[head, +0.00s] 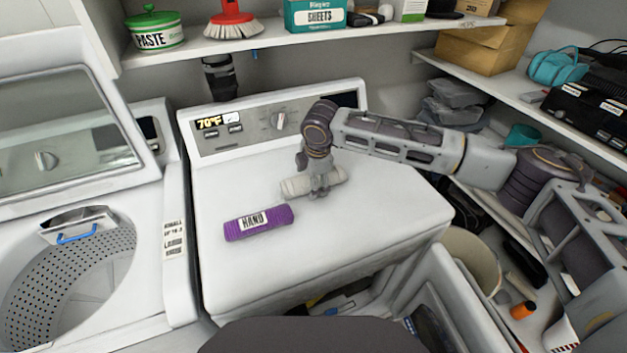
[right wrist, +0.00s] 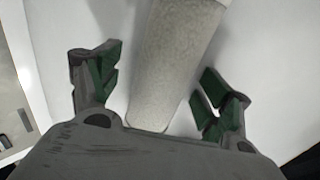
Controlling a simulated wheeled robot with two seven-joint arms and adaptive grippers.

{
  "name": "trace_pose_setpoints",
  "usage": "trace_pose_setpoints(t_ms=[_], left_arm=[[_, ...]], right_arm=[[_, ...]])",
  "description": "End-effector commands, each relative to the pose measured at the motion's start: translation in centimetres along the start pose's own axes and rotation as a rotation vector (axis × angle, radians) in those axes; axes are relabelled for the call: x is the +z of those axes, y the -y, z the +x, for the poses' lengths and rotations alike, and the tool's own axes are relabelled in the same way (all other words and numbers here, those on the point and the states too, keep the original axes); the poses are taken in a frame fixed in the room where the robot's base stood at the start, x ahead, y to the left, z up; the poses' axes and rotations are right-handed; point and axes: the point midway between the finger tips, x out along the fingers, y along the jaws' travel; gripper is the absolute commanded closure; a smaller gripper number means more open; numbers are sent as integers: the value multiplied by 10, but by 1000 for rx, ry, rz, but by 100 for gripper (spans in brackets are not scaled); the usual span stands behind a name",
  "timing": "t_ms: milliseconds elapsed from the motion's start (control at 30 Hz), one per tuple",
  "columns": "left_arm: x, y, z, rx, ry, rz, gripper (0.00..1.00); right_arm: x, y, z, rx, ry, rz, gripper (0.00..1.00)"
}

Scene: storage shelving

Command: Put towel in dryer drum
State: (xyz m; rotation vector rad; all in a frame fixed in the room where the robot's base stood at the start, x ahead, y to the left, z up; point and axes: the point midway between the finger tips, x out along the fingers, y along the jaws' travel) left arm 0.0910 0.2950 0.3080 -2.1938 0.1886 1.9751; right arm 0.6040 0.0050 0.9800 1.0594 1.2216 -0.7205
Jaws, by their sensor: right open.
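A pale grey-beige rolled towel (head: 298,186) lies on top of the white dryer (head: 330,228). A purple rolled towel labelled HAND (head: 258,222) lies nearer the front left of the same top. My right gripper (head: 319,190) is over the pale towel. In the right wrist view its green-padded fingers (right wrist: 160,68) are open, one on each side of the pale towel (right wrist: 172,60), with gaps visible. The drum cannot be made out; the dryer's front is mostly hidden from above. My left gripper is not in view.
An open-topped washer with a perforated tub (head: 70,270) stands at left. A shelf (head: 290,43) above the dryer holds a paste tub and a brush. At right are a loaded side shelf, a bin (head: 470,262) and floor clutter. The dryer top's front is clear.

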Motion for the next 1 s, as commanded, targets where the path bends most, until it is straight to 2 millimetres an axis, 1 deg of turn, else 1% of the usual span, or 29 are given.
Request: trace_pose_setpoints(t_ms=[367, 467, 800, 1000], left_arm=[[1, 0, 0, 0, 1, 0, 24], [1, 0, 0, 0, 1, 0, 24], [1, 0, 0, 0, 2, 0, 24], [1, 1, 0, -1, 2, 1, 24]], right_arm=[[0, 0, 0, 0, 0, 0, 21], [0, 0, 0, 0, 0, 0, 33], [0, 0, 0, 0, 0, 0, 77], [0, 0, -1, 1, 0, 0, 77]])
